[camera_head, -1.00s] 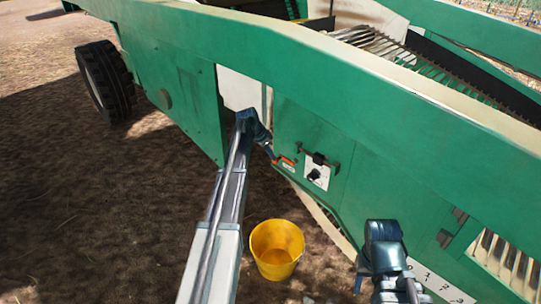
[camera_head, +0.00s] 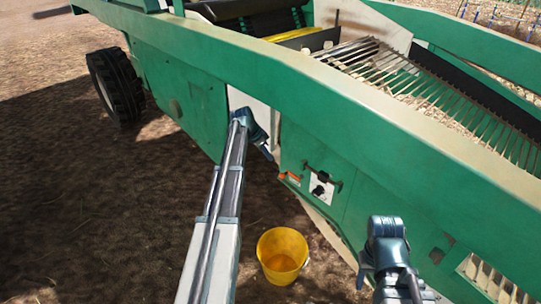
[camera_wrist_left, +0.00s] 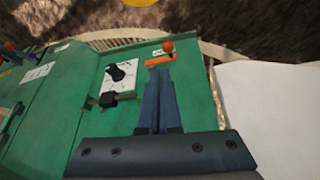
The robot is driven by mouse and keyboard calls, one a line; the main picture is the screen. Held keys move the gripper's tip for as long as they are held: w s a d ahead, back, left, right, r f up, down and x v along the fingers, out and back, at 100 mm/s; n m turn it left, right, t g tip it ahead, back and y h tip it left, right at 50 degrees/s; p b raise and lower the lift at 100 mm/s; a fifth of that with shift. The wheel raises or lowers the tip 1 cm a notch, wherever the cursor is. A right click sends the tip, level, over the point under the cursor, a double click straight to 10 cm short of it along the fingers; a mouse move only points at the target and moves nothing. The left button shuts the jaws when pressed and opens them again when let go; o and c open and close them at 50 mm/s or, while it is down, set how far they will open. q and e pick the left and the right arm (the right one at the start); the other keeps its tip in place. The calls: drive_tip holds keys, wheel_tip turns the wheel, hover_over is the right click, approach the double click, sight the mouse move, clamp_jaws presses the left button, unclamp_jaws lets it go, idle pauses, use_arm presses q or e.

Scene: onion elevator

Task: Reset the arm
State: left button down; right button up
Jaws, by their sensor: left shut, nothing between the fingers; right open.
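My left gripper (camera_head: 268,153) is shut and empty in front of the green machine's side panel. In the head view it is a little up and left of the small orange lever (camera_head: 290,177), with a gap between them. In the left wrist view its closed fingers (camera_wrist_left: 159,80) point at the orange lever (camera_wrist_left: 160,61), which has a round orange knob. My right gripper (camera_head: 362,274) is at the lower right, in front of the machine and away from the panel. Its fingers are small and partly hidden by its own arm.
A black knob on a white plate (camera_head: 321,190) and a black handle (camera_head: 323,173) sit beside the lever. A yellow bucket (camera_head: 282,254) stands on the ground below. The slatted conveyor (camera_head: 430,95) lies behind the green side beam. Open soil is at the left.

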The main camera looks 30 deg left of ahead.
idle(0.4)
use_arm(q)
drive_tip(key=s+d+r+n+g+y+p, duration=0.1)
drive_tip(key=s+d+r+g+p, duration=0.2)
drive_tip(key=s+d, duration=1)
drive_tip(key=s+d+r+g+y+p, duration=0.15)
drive_tip(key=s+d+p, duration=0.25)
drive_tip(key=s+d, duration=0.9)
drive_tip(key=s+d+r+n+y+p, duration=0.1)
drive_tip(key=s+d+r+y+p, duration=0.1)
drive_tip(key=s+d, duration=0.5)
drive_tip(key=shift+s+d+r+n+p, duration=0.4)
drive_tip(key=shift+d+r, duration=0.3)
drive_tip(key=shift+d, duration=0.35)
drive_tip(key=shift+w, duration=0.1)
